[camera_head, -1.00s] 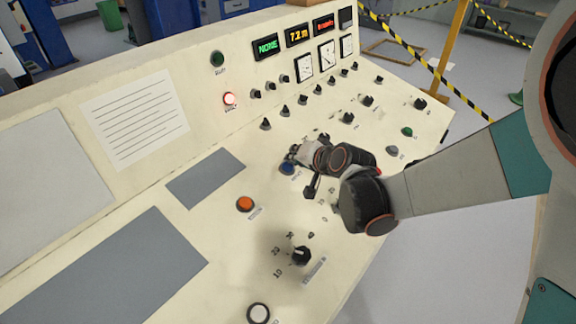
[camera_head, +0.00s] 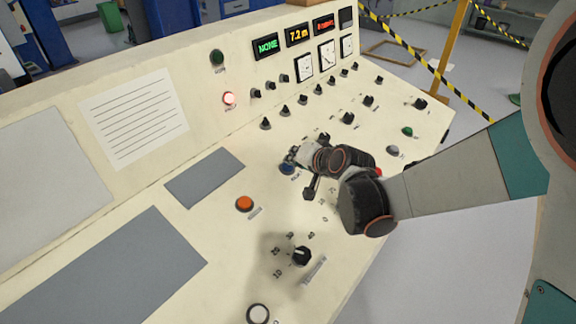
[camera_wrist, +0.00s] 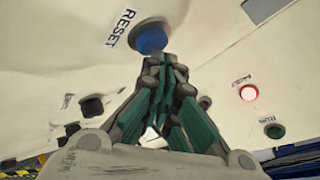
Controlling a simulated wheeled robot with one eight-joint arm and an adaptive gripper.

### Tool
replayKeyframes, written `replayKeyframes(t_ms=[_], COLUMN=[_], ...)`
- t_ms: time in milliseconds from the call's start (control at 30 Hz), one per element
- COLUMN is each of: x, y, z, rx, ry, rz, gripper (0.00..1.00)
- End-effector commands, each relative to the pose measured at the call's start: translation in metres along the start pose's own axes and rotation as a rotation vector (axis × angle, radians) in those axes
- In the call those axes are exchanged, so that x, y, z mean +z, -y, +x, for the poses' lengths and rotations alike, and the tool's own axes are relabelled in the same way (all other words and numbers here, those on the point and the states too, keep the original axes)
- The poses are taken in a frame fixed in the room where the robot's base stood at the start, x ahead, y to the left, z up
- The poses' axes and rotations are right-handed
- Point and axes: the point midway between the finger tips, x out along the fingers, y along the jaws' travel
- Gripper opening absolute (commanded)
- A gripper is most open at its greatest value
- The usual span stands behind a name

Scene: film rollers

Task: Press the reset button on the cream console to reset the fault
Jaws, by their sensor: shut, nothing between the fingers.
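The blue reset button (camera_wrist: 152,38) sits beside a RESET label on the cream console (camera_head: 230,240). In the head view the button (camera_head: 287,169) shows partly, just below the fingertips. My gripper (camera_wrist: 166,62) is shut and empty, its fingertips at the edge of the button in the wrist view. I cannot tell whether they touch it. In the head view my gripper (camera_head: 292,156) points left over the panel. The red fault lamp (camera_head: 229,98) is lit; it also shows in the wrist view (camera_wrist: 249,92). The green run lamp (camera_head: 217,58) looks dark.
An orange button (camera_head: 245,204), a black dial (camera_head: 301,256) and a white button (camera_head: 258,314) lie nearer on the panel. Several black knobs stand behind my gripper. A green display (camera_head: 266,46) reads NONE. A red button (camera_head: 379,171) shows partly behind my arm.

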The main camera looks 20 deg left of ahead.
Motion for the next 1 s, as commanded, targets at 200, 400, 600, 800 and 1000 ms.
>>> replayKeyframes(t_ms=[200, 400, 600, 800, 1000], x=[0.0011, 0.0022, 0.0033, 0.0045, 0.005], y=[-0.0011, -0.0022, -0.0033, -0.0044, -0.0048], z=[0.0014, 0.0029, 0.0045, 0.006, 0.0067], rx=[0.0, 0.0, 0.0, 0.0, 0.0], ry=[0.0, 0.0, 0.0, 0.0, 0.0], rz=[0.0, 0.0, 0.0, 0.0, 0.0], gripper=[0.0, 0.0, 0.0, 0.0, 0.0])
